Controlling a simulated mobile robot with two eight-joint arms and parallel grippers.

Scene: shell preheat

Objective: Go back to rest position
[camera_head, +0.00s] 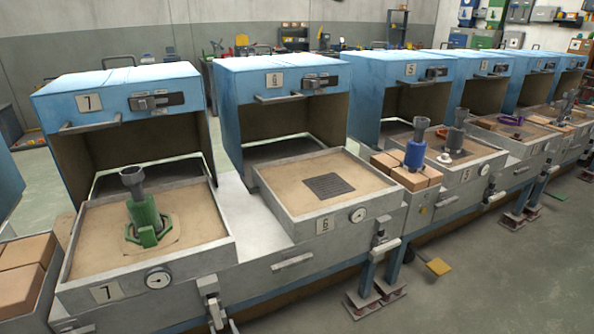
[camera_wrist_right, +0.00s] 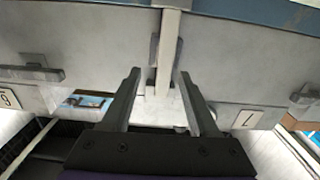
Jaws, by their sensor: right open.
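My right gripper (camera_wrist_right: 157,78) shows in the right wrist view, its two dark fingers spread apart with nothing held between them. A pale vertical bar (camera_wrist_right: 169,45) on the grey station front lies beyond the fingertips; I cannot tell how far off. I cannot make out either gripper in the head view. Station 7 (camera_head: 70,289) is at the left with a sand bed, and a green piece (camera_head: 147,217) with a dark grey cup-topped part (camera_head: 132,178) stands on it. Station 6 (camera_head: 293,232) has a sand bed with a dark grid plate (camera_head: 329,186) lying flat in the middle.
Blue hoods (camera_head: 118,84) stand open-fronted behind the beds. Brown blocks (camera_head: 24,270) sit at the left edge, and others (camera_head: 392,163) beside a blue piece (camera_head: 414,154). Levers and a yellow pedal (camera_head: 438,266) jut from the fronts. The floor (camera_head: 510,290) at lower right is clear.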

